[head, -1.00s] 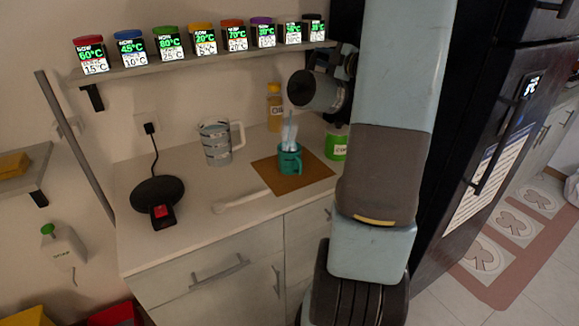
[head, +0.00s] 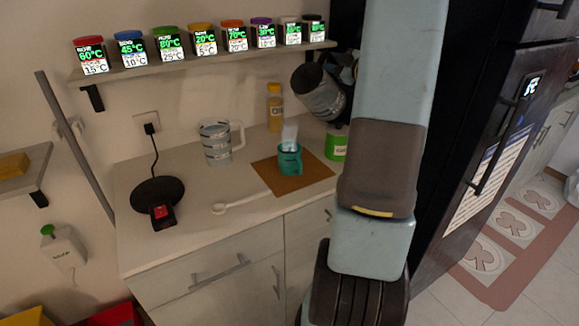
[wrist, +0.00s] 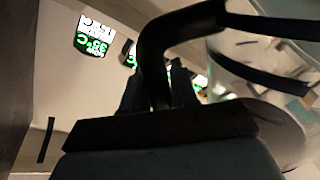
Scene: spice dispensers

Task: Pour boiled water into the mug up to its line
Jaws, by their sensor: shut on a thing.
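My gripper (wrist: 160,85) is shut on the black handle of the kettle (head: 322,97). The kettle is grey with a dark rim and hangs tilted in the air, above and to the right of the mug. The teal mug (head: 289,163) stands upright on a brown mat (head: 308,182) on the counter. Whitish steam or vapour shows over the mug's mouth. No stream of water shows between kettle and mug. The mug's line and its water level are too small to make out. In the head view the jaws are mostly hidden behind my arm.
A clear measuring jug (head: 216,145), a white spoon (head: 242,202), and a black round kettle base (head: 158,192) are on the counter (head: 190,245). A green can (head: 336,146) and a yellow bottle (head: 275,105) stand behind the mat. A shelf of several labelled jars (head: 205,42) runs above.

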